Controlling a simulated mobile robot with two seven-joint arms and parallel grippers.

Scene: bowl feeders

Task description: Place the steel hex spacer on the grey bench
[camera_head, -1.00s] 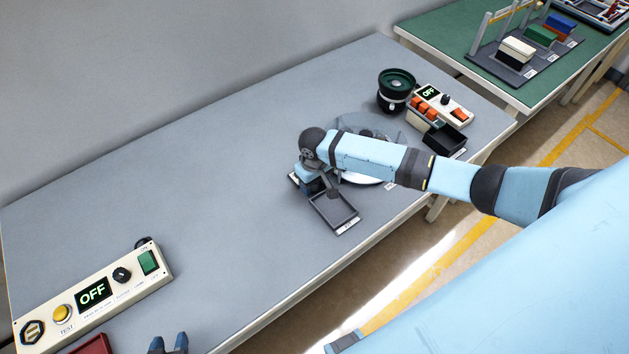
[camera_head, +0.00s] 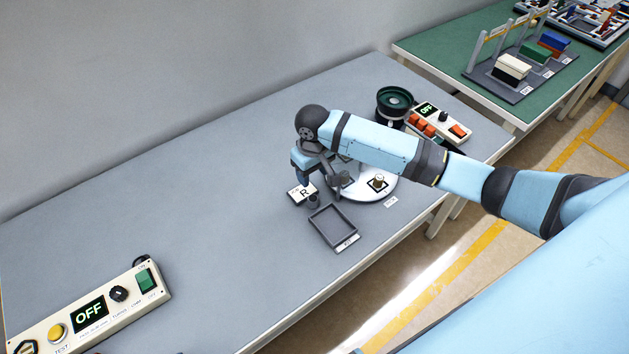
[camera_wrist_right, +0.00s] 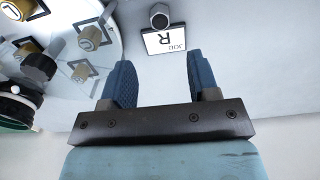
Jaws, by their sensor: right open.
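In the right wrist view, the spacer (camera_wrist_right: 159,15) is at the top, against the card's far edge (camera_wrist_right: 165,40). My right gripper (camera_head: 308,178) is open and empty, above and apart from the spacer. Its two blue fingers (camera_wrist_right: 160,66) show spread in the wrist view, with the spacer beyond their tips. My left gripper is out of view.
A grey tray (camera_head: 316,228) lies just in front of the spacer. A round white plate (camera_head: 360,192) with brass pieces stands to its right, partly behind my arm. A green-topped feeder (camera_head: 394,101) and a switch box (camera_head: 456,130) are farther back. The bench's left middle is clear.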

